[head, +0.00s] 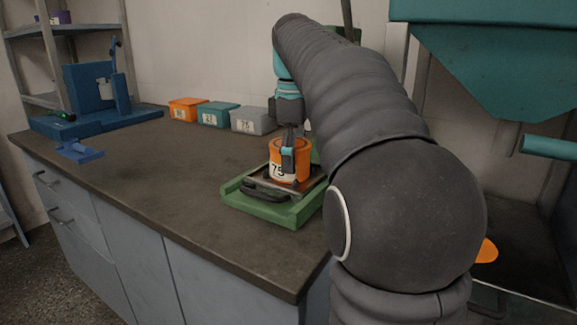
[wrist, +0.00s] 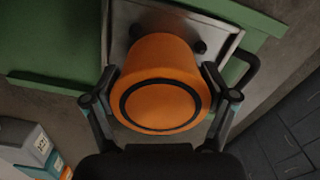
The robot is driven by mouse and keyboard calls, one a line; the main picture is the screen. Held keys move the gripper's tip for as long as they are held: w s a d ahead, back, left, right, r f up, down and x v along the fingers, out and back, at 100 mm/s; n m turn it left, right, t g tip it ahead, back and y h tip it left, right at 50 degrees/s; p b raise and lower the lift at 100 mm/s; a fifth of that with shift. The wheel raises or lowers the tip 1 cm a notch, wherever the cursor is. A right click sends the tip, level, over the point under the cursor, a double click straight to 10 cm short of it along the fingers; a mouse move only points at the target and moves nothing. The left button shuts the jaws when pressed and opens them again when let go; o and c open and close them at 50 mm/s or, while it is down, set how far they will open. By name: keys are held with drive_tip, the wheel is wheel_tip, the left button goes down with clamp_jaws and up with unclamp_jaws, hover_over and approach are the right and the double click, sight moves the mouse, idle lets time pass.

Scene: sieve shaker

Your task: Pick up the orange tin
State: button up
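The orange tin (head: 275,147) stands upright on the metal plate of a green-based stand (head: 268,212) on the bench. Its pale label shows "75". In the wrist view the tin (wrist: 160,55) shows its round lid with a dark ring. My gripper (head: 288,158) points down over the tin from above. In the wrist view my gripper (wrist: 160,69) has one finger on each side of the tin, very close to its wall. I cannot tell whether the pads touch it. My arm hides part of the stand's right side.
Orange (head: 187,109), teal (head: 217,114) and grey (head: 249,120) labelled boxes line the wall. A blue machine (head: 95,97) stands at the bench's far left. A teal hopper (head: 495,60) hangs at right. The bench (head: 165,175) left of the stand is clear.

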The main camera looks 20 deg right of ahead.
drive_tip(key=c, duration=0.3)
drive_tip(key=shift+c, duration=0.2)
wheel_tip(320, 180, up, 10)
drive_tip(key=p, duration=0.3)
idle(0.3)
